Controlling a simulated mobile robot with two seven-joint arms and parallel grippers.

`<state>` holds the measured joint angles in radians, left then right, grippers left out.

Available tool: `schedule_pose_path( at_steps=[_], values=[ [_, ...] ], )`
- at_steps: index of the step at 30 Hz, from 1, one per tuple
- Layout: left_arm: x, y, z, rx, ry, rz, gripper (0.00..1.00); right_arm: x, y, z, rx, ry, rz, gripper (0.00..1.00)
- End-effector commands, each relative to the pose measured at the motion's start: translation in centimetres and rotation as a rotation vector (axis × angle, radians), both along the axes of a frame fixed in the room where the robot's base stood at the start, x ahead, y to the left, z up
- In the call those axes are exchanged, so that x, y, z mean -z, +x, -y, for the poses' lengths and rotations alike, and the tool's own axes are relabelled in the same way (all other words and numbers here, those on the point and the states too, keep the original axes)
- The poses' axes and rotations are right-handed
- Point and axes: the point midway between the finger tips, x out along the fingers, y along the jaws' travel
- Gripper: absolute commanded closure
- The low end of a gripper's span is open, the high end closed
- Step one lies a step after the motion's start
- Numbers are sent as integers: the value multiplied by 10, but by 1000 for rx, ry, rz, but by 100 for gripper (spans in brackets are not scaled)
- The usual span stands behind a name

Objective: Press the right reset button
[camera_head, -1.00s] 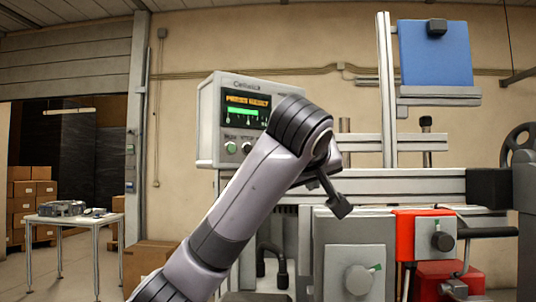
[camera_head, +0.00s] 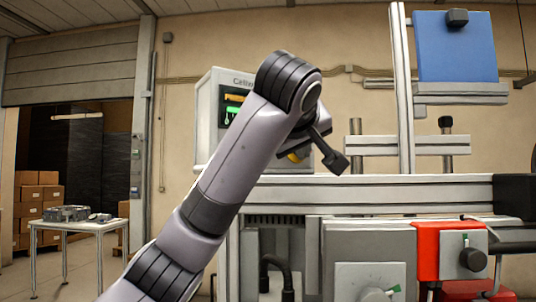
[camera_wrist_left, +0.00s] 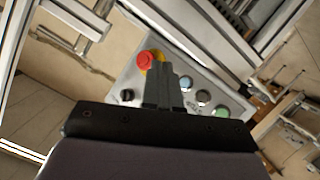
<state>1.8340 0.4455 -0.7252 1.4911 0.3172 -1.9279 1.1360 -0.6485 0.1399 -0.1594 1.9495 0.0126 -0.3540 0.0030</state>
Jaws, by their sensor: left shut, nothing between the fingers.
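A grey control box (camera_head: 207,118) with a screen stands behind my left arm in the head view; the arm hides much of its front. In the left wrist view its button panel (camera_wrist_left: 232,101) carries a red mushroom button (camera_wrist_left: 148,60), a black knob (camera_wrist_left: 127,96), a green button (camera_wrist_left: 222,111) and pale and dark round buttons (camera_wrist_left: 203,96). I cannot read which one is the right reset button. My left gripper (camera_wrist_left: 167,72) is shut and empty in front of the panel, its tips beside the red button; contact cannot be told. My right gripper is not in view.
A metal frame (camera_head: 370,190) with a blue plate (camera_head: 455,45) stands right of the box. A red unit (camera_head: 452,250) sits below it. A small table (camera_head: 75,226) and stacked cartons (camera_head: 36,200) are far left.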

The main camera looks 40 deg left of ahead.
Motion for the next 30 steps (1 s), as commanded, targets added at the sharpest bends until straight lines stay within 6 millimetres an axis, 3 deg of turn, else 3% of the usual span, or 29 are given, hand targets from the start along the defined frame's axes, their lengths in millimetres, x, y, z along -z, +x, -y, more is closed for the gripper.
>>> schedule_pose_path(
  at_steps=[18,30],
  values=[
    [1,26,-70,-1,-2,-2,100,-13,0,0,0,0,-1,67],
    [0,30,-80,1,0,-1,100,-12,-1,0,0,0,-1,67]
  ],
)
